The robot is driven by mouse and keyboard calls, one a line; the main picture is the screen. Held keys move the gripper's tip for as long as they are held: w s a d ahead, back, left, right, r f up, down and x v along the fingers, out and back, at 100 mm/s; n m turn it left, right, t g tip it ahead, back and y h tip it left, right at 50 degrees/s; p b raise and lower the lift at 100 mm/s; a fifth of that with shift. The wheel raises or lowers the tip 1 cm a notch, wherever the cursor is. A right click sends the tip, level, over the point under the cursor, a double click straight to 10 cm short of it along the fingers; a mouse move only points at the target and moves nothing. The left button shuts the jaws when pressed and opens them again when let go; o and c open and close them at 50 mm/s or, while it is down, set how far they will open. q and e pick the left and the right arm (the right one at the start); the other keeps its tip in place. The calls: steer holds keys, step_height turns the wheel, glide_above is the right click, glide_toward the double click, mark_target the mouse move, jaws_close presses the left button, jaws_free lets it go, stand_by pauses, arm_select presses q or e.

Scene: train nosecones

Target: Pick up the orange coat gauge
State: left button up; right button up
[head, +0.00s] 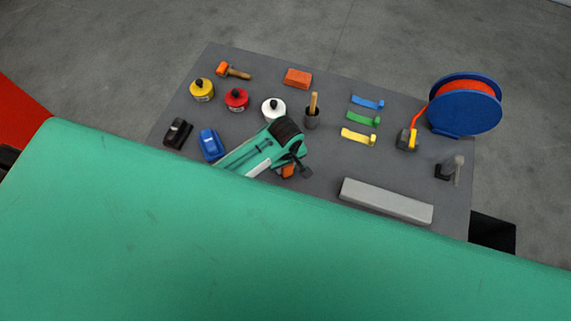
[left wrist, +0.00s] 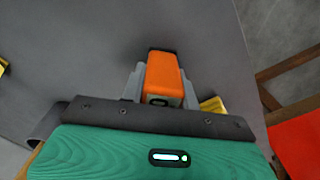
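The orange coat gauge (left wrist: 164,76) is a small block with a grey end and a dark ring mark, seen in the left wrist view. It sits between the two grey fingers of my left gripper (left wrist: 163,84), with no clear gap on either side, so the gripper looks shut on it. In the head view, a bit of the gauge (head: 288,170) shows below my left gripper (head: 301,166), low over the grey table; I cannot tell whether it touches the table. The teal arm hides the rest. My right gripper is not in view.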

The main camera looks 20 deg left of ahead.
arm_select(q)
steer(key=c, duration=0.4)
steer(key=shift+r, duration=0.1)
